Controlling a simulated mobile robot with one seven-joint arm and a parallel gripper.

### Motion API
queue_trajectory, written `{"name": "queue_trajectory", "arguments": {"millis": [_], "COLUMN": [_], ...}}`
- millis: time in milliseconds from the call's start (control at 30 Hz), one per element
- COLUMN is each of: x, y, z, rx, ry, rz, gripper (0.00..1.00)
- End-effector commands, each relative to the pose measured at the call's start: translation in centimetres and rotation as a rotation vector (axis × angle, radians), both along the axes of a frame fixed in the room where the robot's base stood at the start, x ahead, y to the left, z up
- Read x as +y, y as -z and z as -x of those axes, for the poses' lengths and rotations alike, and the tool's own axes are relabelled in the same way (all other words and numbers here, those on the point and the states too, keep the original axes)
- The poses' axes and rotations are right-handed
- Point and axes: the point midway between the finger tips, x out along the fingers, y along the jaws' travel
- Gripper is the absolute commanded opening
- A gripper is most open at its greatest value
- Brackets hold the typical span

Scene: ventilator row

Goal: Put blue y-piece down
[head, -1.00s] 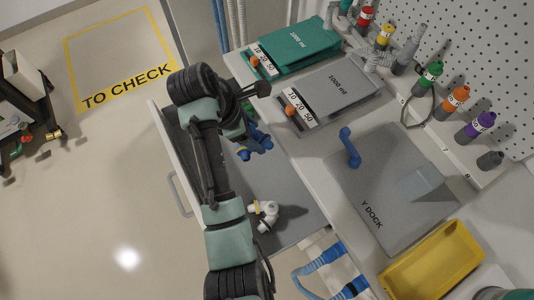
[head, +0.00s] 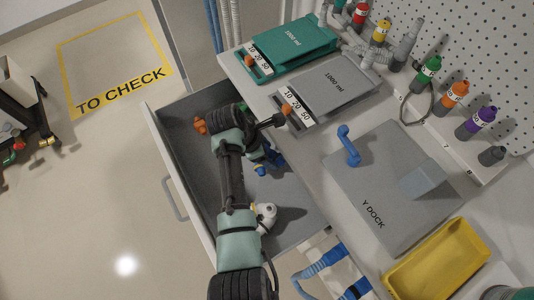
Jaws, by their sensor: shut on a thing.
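The blue y-piece (head: 260,169) is in my gripper (head: 264,154), over the open grey drawer. My gripper is shut on it, and the arm hides part of both. I cannot tell whether the piece touches the drawer floor. The grey Y DOCK pad (head: 350,188) lies on the counter to the right, with a blue upright elbow piece (head: 349,146) and a grey block (head: 424,182) on it.
The open drawer (head: 287,226) also holds a white connector (head: 264,213) and an orange piece (head: 200,127). Test-lung boards, green (head: 293,43) and grey (head: 337,80), lie on the counter. A yellow tray (head: 437,262) is at front right. A taped TO CHECK area (head: 112,60) is on the floor.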

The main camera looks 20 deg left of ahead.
Motion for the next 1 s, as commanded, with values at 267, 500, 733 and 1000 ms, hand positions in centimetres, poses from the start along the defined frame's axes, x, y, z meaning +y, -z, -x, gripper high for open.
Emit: {"name": "queue_trajectory", "arguments": {"millis": [267, 500, 733, 1000], "x": [0.2, 0.2, 0.2, 0.7], "y": [1.0, 1.4, 1.3, -0.4], "z": [0.3, 0.4, 0.3, 0.6], "rx": [0.004, 0.005, 0.005, 0.002], "ry": [-0.004, -0.004, -0.004, -0.005], "rz": [0.001, 0.001, 0.001, -0.001], "gripper": [0.00, 0.85, 1.00, 1.00]}}
